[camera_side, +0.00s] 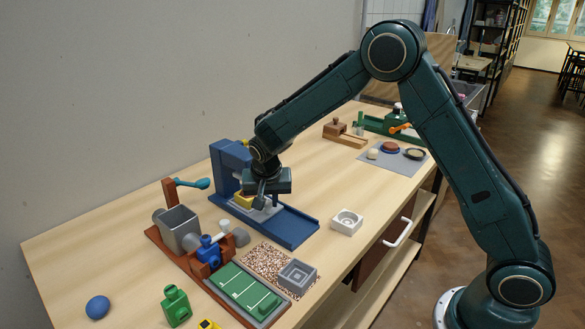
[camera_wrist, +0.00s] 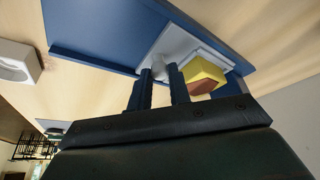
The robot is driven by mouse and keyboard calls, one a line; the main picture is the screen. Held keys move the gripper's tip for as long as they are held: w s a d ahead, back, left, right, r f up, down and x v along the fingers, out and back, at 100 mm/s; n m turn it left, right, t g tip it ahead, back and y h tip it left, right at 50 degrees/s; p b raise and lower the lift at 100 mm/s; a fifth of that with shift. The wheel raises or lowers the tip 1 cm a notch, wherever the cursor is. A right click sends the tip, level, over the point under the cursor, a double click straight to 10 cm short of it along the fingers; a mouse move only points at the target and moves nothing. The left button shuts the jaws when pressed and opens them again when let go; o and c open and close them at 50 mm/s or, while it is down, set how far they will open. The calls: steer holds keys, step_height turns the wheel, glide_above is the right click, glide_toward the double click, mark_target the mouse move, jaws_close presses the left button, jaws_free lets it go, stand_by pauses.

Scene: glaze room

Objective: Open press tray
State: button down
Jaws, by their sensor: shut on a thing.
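The blue press (camera_side: 232,166) stands on the bench near the wall, with its long flat base (camera_side: 290,228) reaching to the right. The press tray is a light grey plate (camera_wrist: 170,42) on that blue base, with a small grey knob (camera_wrist: 158,68) on it. A yellow block (camera_wrist: 208,72) with a reddish-brown face sits on the tray; it also shows in the side view (camera_side: 243,201). My gripper (camera_wrist: 162,88) is shut on the tray's knob, its two dark fingers on either side of it. In the side view my gripper (camera_side: 262,200) hides part of the tray.
A white square block with a round recess (camera_side: 346,221) stands right of the press. A brown stand with a grey hopper (camera_side: 180,228) is at the front left, beside a green board (camera_side: 245,292). A bench drawer (camera_side: 385,250) shows at the right edge.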

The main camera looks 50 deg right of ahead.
steer(key=s, duration=1)
steer(key=shift+s, duration=0.3)
steer(key=c, duration=1.3)
jaws_free()
steer(key=shift+r, duration=0.1)
steer(key=v, duration=1.3)
steer(key=shift+r, duration=0.3)
steer(key=shift+s+a, duration=0.1)
steer(key=shift+s, duration=0.05)
